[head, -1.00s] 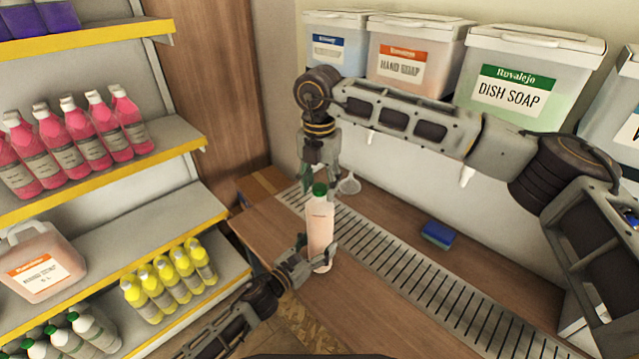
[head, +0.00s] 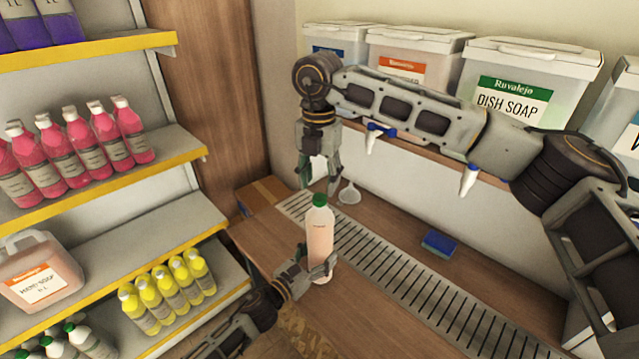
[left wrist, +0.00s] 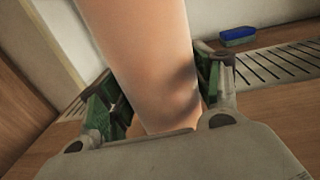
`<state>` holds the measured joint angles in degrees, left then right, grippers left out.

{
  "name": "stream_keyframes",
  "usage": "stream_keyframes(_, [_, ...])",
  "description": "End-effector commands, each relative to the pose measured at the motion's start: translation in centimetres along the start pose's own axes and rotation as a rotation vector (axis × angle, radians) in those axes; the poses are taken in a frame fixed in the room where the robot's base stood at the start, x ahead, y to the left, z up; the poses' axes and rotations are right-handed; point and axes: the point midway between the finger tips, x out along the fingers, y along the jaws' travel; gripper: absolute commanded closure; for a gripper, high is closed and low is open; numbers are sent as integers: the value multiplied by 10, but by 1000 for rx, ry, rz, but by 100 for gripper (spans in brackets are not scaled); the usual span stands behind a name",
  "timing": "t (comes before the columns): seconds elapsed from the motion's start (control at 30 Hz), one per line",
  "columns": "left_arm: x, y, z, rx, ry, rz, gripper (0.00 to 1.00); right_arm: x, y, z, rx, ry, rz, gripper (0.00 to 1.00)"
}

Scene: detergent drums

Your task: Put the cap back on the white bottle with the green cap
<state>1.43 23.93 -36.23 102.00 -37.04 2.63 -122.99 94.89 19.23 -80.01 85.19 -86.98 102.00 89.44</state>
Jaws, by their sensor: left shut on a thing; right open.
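The bottle (head: 320,240) stands upright with pale pinkish contents and a green cap (head: 320,199) on its top. My left gripper (head: 317,268) is shut around the bottle's lower part, and the bottle's body (left wrist: 145,65) fills the middle of the left wrist view between the fingers. My right gripper (head: 319,180) is open and empty. It points down just above the green cap, with its fingers apart from the cap as far as I can see. How tightly the cap sits on the neck cannot be told.
A metal drain grate (head: 400,263) runs along the wooden counter. A funnel (head: 349,194) lies behind the bottle, and a blue sponge (head: 438,243) is to the right. Soap drums with taps (head: 520,85) line the back ledge. Shelves of bottles (head: 90,150) stand at left.

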Motion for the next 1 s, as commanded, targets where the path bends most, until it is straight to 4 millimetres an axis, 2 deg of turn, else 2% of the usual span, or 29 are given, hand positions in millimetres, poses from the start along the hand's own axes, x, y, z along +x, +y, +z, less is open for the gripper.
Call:
stream_keyframes(0.37, [0,0,-1,-1,2,0,100,-4,0,1,0,-7,3,52])
stream_keyframes(0.8, [0,0,-1,-1,2,0,100,-44,-2,12,9,-103,1,52])
stream_keyframes(1.0, [0,0,-1,-1,2,0,100,-48,-4,13,-61,-102,-20,52])
